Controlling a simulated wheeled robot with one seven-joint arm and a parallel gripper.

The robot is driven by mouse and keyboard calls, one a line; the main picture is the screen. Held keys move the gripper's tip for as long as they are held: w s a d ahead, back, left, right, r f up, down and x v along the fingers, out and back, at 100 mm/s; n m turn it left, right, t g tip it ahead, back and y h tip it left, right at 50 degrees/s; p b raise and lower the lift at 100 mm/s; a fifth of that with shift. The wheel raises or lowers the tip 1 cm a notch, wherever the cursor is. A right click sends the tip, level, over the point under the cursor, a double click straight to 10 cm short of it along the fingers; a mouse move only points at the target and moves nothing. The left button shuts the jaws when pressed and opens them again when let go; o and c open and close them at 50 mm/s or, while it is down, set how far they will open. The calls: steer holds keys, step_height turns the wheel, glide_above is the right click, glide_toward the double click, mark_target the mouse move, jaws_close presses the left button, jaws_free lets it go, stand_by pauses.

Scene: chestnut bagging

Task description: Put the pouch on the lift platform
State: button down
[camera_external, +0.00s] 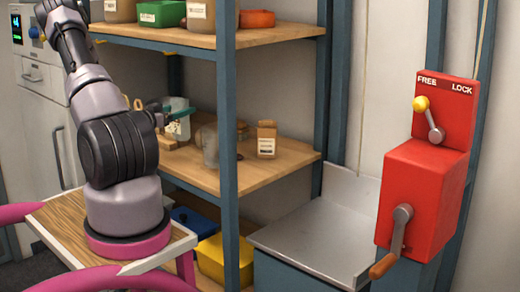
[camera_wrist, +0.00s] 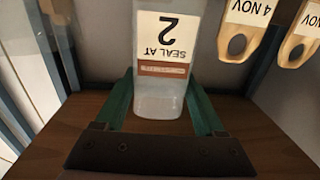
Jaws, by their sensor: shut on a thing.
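The pouch (camera_wrist: 160,85) is a clear, pale bag with a white label reading "SEAL AT 2", upside down in the wrist view, and a brown band. It stands between the green fingers of my gripper (camera_wrist: 160,108), which is shut on it. In the external view, the pouch (camera_external: 179,128) and my gripper (camera_external: 178,114) are at the middle shelf, partly hidden by my arm. I cannot tell whether the pouch touches the shelf. The lift platform (camera_external: 315,240) is a bare grey metal plate with a raised back, right of the shelf rack.
The middle shelf (camera_external: 235,175) also bears a clear container (camera_external: 210,147) and a small brown packet (camera_external: 266,140). A blue rack post (camera_external: 229,150) stands between my arm and the platform. A red crank box (camera_external: 410,200) adjoins the platform; its yellow-knobbed lever (camera_external: 421,104) leans toward FREE.

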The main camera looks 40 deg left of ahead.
mark_target(175, 129)
step_height(175, 129, down, 6)
steer(key=shift+r, duration=0.2)
steer(key=s, duration=0.6)
steer(key=shift+s+d+r, duration=0.1)
steer(key=shift+s, duration=0.1)
steer(key=shift+w, duration=0.1)
